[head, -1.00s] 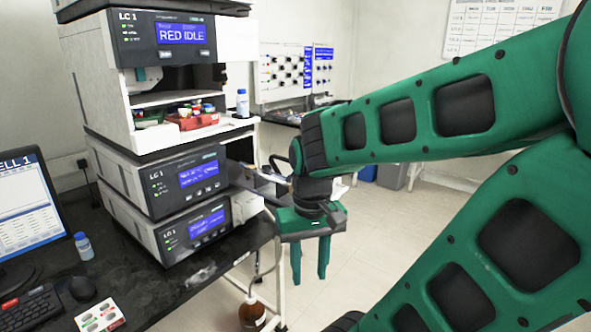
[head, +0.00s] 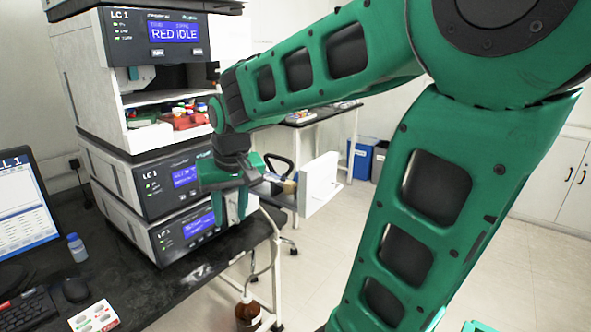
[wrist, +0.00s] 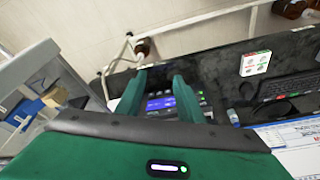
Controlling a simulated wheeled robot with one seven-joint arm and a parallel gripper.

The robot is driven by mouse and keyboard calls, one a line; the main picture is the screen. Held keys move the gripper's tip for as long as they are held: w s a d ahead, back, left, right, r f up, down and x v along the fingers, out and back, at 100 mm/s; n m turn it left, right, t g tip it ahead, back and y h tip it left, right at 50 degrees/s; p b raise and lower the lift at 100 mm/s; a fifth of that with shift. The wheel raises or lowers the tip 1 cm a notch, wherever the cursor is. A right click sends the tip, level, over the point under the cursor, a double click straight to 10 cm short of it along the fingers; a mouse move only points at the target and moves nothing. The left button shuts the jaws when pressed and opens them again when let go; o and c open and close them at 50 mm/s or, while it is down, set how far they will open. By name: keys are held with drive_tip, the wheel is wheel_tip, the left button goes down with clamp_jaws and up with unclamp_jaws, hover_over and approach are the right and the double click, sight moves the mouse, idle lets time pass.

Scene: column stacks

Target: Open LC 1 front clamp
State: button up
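The LC 1 stack (head: 130,130) stands on the black bench at the left of the head view. I cannot pick out the front clamp for sure. A small tan part (head: 288,187) shows beside a white panel (head: 320,184), right of my gripper; a tan block (wrist: 54,97) also shows inside a grey unit at the left of the wrist view. My gripper (head: 232,212) points down in front of the lower LC 1 modules. In the wrist view its two fingers (wrist: 160,78) are apart with nothing between them; a blue display shows beyond them.
A red tray (head: 186,121) with coloured caps sits in the stack's open shelf. A monitor (head: 30,210), keyboard and small bottle (head: 77,247) are on the bench (head: 150,292). A brown bottle (head: 247,311) stands below its right edge.

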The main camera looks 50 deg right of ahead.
drive_tip(key=w+d+r+m+g, duration=0.25)
drive_tip(key=d+r+m, duration=0.5)
drive_tip(key=d, duration=0.55)
wheel_tip(320, 180, up, 6)
drive_tip(key=f+m+y, duration=0.1)
drive_tip(key=m, duration=0.5)
hover_over(293, 183)
drive_tip(key=d, duration=0.3)
drive_tip(key=shift+n+g, duration=0.35)
drive_tip(key=f, duration=0.9)
drive_tip(key=shift+w+d+f, duration=0.1)
drive_tip(key=shift+w+f, duration=0.1)
drive_tip(key=shift+w, duration=0.2)
clamp_jaws()
